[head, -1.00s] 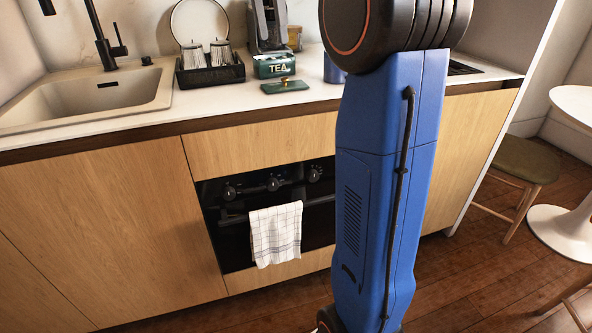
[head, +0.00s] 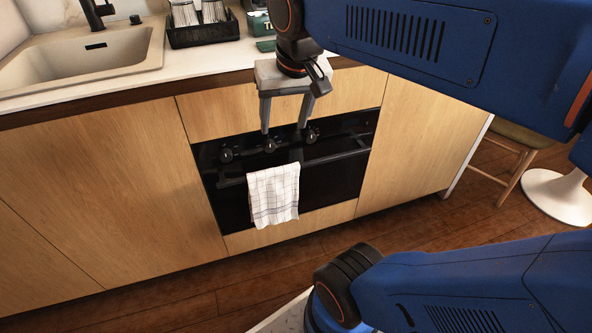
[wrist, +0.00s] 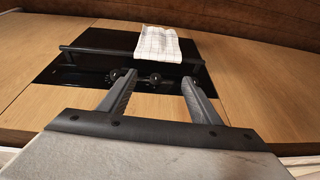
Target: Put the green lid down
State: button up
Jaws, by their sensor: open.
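The green lid (head: 265,46) lies flat on the worktop near its front edge. In the head view only its left part shows; my wrist hides the rest. My gripper (head: 284,128) points down in front of the oven's control panel, lower than the lid. Its two fingers are apart with nothing between them. The wrist view shows the same open fingers (wrist: 158,84) with the oven knobs beyond them. The lid is not in the wrist view. The green tea canister (head: 258,23) stands behind the lid, partly cut off and hidden.
The black oven (head: 330,180) has a handle bar with a checked towel (head: 273,195) hanging on it. A black rack (head: 203,34) with glasses stands left of the lid, and the sink (head: 85,55) is farther left. A stool (head: 525,137) is at right.

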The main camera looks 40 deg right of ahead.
jog(key=s+a+f+n+t, duration=0.1)
jog(key=s+f+n, duration=0.2)
jog(key=s+f, duration=0.3)
notch_tip(320, 180, down, 4)
jog(key=shift+s+a+r, duration=0.1)
jog(key=shift+s+a, duration=0.3)
